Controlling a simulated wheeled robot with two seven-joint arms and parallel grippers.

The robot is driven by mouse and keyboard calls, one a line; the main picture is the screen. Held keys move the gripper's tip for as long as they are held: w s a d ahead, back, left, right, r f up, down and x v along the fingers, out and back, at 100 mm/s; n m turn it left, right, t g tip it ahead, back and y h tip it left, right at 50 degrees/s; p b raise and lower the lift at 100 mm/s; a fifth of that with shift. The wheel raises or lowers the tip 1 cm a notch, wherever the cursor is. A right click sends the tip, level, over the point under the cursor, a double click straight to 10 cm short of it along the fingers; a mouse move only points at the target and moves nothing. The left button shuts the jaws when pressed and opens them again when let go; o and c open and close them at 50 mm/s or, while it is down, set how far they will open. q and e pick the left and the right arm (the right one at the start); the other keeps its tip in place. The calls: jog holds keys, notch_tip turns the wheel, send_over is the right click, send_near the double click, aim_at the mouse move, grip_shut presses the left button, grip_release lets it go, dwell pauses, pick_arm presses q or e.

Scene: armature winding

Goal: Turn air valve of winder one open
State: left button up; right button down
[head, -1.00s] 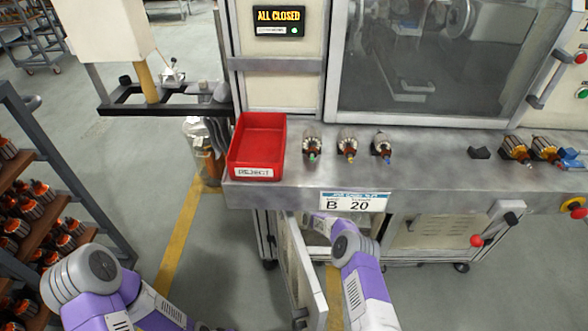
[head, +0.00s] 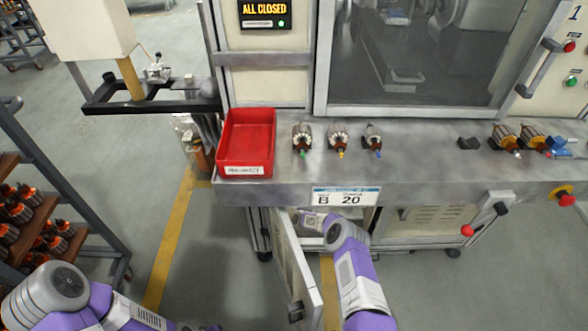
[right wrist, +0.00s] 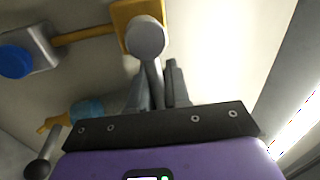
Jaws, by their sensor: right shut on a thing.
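In the head view my right arm reaches through the open cabinet door (head: 298,270) under the bench of the winder, and its gripper is hidden inside. In the right wrist view my right gripper (right wrist: 157,88) is shut on the air valve's grey lever (right wrist: 151,70). The lever's rounded end (right wrist: 147,37) lies in front of a yellow block (right wrist: 127,14), which a yellow pipe joins to a grey fitting with a blue knob (right wrist: 15,62). My left arm shows at the lower left of the head view; its gripper is out of view.
A red reject bin (head: 246,171) and several armatures (head: 338,136) sit on the bench (head: 420,165). A display (head: 264,14) reads "ALL CLOSED". A rack of armatures (head: 75,247) stands at the left. In the right wrist view another blue part (right wrist: 88,110) is beside the gripper.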

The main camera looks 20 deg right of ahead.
jog(key=shift+a+f+m, duration=0.2)
jog(key=shift+f+m, duration=0.1)
jog(key=shift+m, duration=0.1)
jog(key=c, duration=1.2)
grip_release()
jog(key=shift+o, duration=0.2)
jog(key=shift+d+r, duration=0.1)
jog(key=shift+w, duration=0.1)
